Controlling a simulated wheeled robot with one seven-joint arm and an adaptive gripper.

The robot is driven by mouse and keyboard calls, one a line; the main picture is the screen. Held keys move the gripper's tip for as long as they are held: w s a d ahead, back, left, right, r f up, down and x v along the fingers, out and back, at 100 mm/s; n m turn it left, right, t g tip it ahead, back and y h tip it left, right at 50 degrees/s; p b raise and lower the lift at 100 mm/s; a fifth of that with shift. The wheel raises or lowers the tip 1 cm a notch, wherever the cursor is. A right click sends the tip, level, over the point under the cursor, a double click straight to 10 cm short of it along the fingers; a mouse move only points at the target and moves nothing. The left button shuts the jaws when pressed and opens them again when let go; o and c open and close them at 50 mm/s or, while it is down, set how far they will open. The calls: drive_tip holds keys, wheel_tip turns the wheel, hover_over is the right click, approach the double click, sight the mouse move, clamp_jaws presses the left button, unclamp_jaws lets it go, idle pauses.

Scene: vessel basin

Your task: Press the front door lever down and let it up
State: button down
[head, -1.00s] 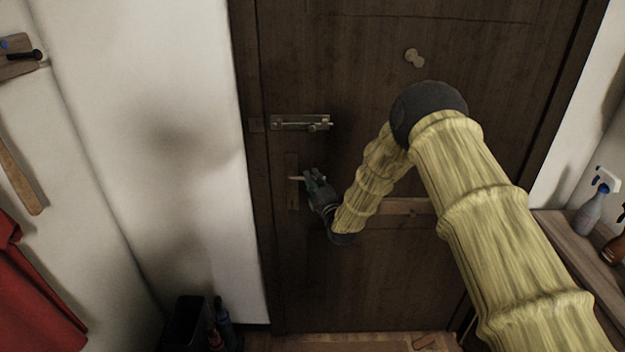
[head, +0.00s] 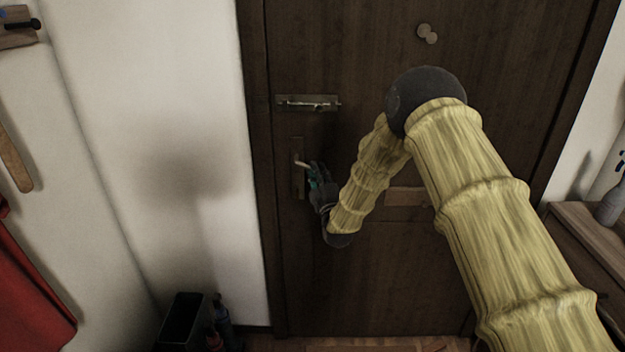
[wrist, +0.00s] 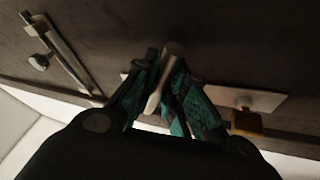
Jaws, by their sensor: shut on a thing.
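The front door lever (head: 301,163) is a pale metal handle on a narrow plate (head: 298,185) at the left side of the dark wooden door. It slopes down towards my gripper (head: 315,178), whose dark, teal-padded fingers are at its free end. In the wrist view, the lever (wrist: 158,92) runs between the two fingers of my gripper (wrist: 165,88), which are shut on it. The fingers hide part of the lever and its plate.
A metal slide bolt (head: 308,103) sits above the lever; it also shows in the wrist view (wrist: 62,52). A brass-coloured block (wrist: 247,123) is near the plate. A black bin (head: 185,322) stands on the floor at left, and a wooden shelf (head: 585,225) is at right.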

drive_tip(key=shift+a+f+m+t+h+b, duration=0.3)
drive_tip(key=shift+f+m+h+b, duration=0.3)
drive_tip(key=shift+m+b, duration=0.7)
drive_tip(key=shift+b, duration=0.05)
drive_tip(key=c, duration=1.5)
unclamp_jaws()
drive_tip(key=shift+o, duration=0.2)
drive_tip(key=v, duration=1.2)
